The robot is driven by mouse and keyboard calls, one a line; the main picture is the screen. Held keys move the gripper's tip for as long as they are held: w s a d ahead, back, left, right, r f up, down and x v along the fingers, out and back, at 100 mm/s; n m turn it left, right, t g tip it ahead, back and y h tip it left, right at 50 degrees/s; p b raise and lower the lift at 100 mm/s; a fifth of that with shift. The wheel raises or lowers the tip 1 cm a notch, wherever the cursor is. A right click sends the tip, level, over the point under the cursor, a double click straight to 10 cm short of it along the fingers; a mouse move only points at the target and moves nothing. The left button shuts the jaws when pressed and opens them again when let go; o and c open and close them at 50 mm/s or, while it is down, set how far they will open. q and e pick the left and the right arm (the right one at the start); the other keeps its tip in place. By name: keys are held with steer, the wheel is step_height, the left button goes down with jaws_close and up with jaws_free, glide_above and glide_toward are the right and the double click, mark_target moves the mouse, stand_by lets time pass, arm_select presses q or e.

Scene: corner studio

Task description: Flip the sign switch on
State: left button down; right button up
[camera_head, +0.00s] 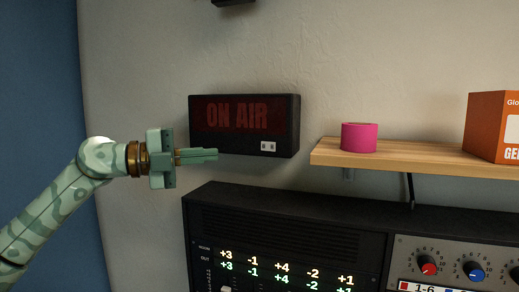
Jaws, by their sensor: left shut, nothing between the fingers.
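The black ON AIR sign (243,122) hangs on the wall in the middle of the head view. Its red letters look dim. A small white switch (268,146) sits low on the right part of its front face. Its exact rocker position is too small to tell. My left gripper (216,155) comes in from the left and is shut and empty. Its fingers point right, and in the picture they overlap the sign's lower left edge, left of the switch. I cannot tell whether they touch the sign. My right gripper is not in view.
A wooden shelf (420,160) at right holds a pink tape roll (360,137) and an orange box (490,126). Below stands a black rack unit (280,212) with lit numbers, and a knob panel (450,262) beside it. Bare wall lies between sign and shelf.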

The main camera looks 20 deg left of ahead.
mark_target(268, 146)
arm_select(q)
steer(key=shift+w+a+p+x, duration=0.35)
steer(key=shift+p+x, duration=0.4)
steer(key=shift+x, duration=1.35)
steer(key=shift+w+a+p+x, duration=0.2)
steer(key=shift+w+p+x, duration=0.4)
steer(key=shift+x, duration=1.55)
steer(key=shift+w+a+p+x, duration=0.25)
steer(key=shift+p+x, duration=0.6)
steer(key=shift+x, duration=1.25)
